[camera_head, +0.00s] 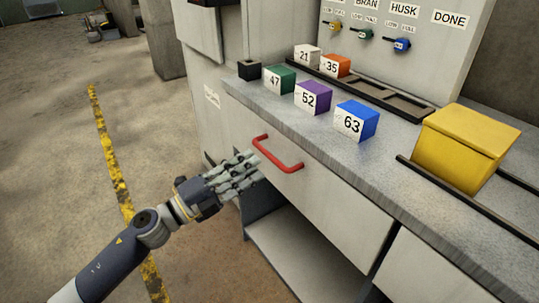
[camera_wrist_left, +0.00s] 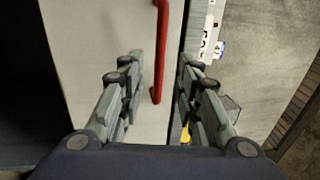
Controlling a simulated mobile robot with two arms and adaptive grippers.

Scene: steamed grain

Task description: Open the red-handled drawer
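The red handle (camera_head: 278,154) is mounted on the pale drawer front (camera_head: 325,200) under the counter's left end. The drawer looks closed. My left gripper (camera_head: 252,167) is just left of and below the handle, pointing at the drawer front. In the left wrist view the handle (camera_wrist_left: 160,60) runs down between the two open fingers of my left gripper (camera_wrist_left: 160,75). The fingers stand apart and do not appear to touch the handle. My right gripper is not in view.
Numbered cubes, green (camera_head: 279,79), purple (camera_head: 313,97) and blue (camera_head: 356,120), stand on the grey counter. A yellow box (camera_head: 465,148) sits at the right. An open shelf (camera_head: 300,262) lies below the drawer. Floor with a yellow stripe (camera_head: 112,165) is free at left.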

